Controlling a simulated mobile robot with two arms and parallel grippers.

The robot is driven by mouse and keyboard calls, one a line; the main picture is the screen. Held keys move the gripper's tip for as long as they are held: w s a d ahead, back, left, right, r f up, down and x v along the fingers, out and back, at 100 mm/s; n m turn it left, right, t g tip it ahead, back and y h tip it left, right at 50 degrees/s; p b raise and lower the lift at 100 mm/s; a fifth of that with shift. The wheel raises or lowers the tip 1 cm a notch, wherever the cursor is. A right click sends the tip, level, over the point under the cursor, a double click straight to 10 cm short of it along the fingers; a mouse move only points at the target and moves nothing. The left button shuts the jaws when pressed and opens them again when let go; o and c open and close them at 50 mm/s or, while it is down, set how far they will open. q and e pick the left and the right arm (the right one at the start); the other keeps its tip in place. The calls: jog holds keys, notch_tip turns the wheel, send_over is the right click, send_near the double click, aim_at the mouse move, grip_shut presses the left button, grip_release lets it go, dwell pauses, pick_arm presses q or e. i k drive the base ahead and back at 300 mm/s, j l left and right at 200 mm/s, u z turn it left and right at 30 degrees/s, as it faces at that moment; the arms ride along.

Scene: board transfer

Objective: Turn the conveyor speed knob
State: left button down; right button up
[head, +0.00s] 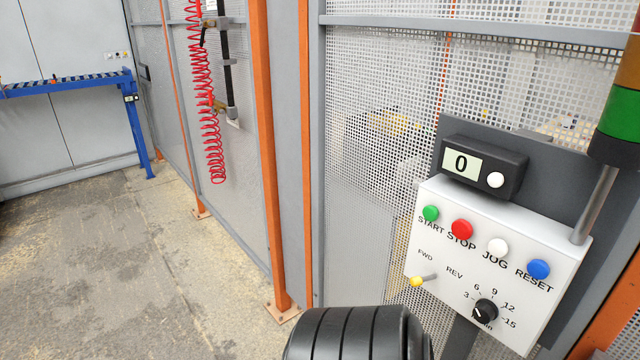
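The conveyor speed knob (485,311) is a small round black dial low on a white control box (440,262) at the right of the head view. Scale marks 3, 6, 9, 12 and 15 run around it. Its pointer direction is too small to tell. A black display (482,166) above the box reads 0. Neither of my grippers shows in the head view. A black ribbed part, seemingly mine, is at the bottom edge, left of the box.
Green (430,213), red (462,229), white (497,248) and blue (538,269) buttons sit above the knob. A yellow-tipped FWD/REV switch (418,281) is to its left. A mesh fence (375,120) stands behind. Open floor (110,260) lies left.

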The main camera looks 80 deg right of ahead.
aim_at(485, 311)
jog(key=k+l+z, duration=0.1)
jog(key=z, duration=3.2)
